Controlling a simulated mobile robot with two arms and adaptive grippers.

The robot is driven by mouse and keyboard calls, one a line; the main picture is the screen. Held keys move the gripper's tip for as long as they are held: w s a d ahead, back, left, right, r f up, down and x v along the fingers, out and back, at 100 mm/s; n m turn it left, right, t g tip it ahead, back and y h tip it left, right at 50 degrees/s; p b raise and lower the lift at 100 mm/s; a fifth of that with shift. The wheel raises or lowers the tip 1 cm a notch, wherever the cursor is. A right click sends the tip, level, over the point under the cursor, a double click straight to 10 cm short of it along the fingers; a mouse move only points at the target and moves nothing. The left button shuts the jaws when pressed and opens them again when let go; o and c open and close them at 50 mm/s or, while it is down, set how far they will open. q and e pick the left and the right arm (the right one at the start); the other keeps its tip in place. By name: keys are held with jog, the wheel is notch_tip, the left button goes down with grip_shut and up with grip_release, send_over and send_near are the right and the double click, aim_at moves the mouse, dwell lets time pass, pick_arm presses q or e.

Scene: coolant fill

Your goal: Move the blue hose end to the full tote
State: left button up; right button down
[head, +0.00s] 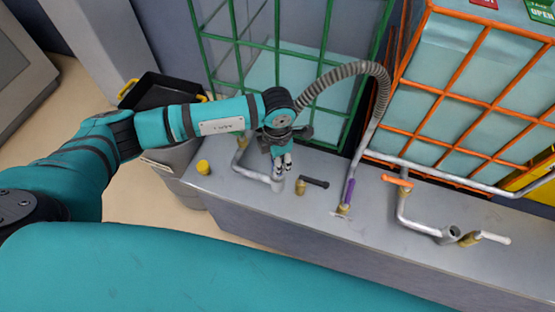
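A grey corrugated hose (377,105) arches over the metal bench. Its right end has a purple sleeve (349,190) and stands at a brass fitting. Its left end passes behind my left wrist and is hidden. I see no clearly blue hose end. The orange-caged tote (452,80) at right has pale blue up to near its top. The green-caged tote (300,75) at left shows pale blue only in its lower part. My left gripper (282,161) points down above a grey pipe elbow (262,177); whether its fingers hold anything is unclear. My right gripper is out of view.
On the bench (300,222) are a black-lever brass valve (301,187), an orange-lever valve (397,181), an open grey pipe mouth (452,234), a white-lever valve (490,237) and a yellow cap (203,166). A dark bin (160,90) stands at left.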

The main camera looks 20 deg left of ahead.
pick_arm(q)
jog(key=shift+r+p, duration=1.35)
jog(key=shift+r, duration=1.05)
